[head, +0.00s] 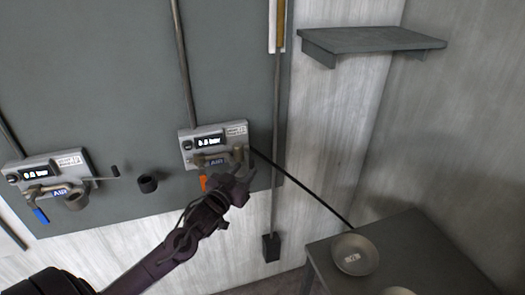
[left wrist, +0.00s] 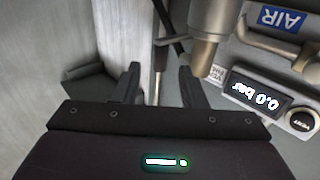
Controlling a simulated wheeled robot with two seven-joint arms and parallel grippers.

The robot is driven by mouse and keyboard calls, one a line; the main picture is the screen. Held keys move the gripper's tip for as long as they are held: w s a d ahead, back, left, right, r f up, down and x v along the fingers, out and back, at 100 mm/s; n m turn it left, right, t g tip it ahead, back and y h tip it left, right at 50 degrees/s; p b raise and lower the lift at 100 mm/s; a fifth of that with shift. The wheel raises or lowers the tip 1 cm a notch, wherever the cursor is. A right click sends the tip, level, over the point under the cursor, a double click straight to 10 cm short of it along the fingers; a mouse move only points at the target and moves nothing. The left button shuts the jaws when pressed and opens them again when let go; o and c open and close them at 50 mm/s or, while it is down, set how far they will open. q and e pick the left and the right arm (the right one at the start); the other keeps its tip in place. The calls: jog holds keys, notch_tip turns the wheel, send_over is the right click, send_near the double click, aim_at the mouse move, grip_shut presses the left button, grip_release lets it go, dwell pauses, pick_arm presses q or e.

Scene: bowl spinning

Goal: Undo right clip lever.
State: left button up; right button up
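The right wall unit (head: 215,143) is a grey box with a small display, an "AIR" label and an orange handle (head: 203,183) below it. A thin dark lever (head: 251,159) shows at its right side; I take this as the right clip lever. My left gripper (head: 238,187) is just below the unit and covers part of its lower fittings. In the left wrist view its two fingers stand apart with nothing clearly between them, beside a metal cylinder (left wrist: 204,48) and the display (left wrist: 256,92). Whether a finger touches the lever is not clear. My right gripper is out of view.
A similar left unit (head: 45,172) has a blue handle, with a dark round socket (head: 147,184) to its right. A grey shelf (head: 370,40) is at upper right. A dark table (head: 425,245) at lower right holds a bowl (head: 355,254) and part of another.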

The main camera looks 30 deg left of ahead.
aim_at(250, 164)
pick_arm(q)
jog(key=shift+w+r, duration=0.15)
jog(key=shift+w, duration=0.25)
jog(key=shift+w+a+p, duration=0.15)
jog(key=shift+w+p, duration=0.35)
jog(key=shift+w, duration=1.1)
jog(key=shift+w+a+p, duration=0.1)
jog(key=shift+w+p, duration=0.4)
jog(key=shift+w, duration=1.05)
jog(key=shift+f, duration=0.2)
grip_shut()
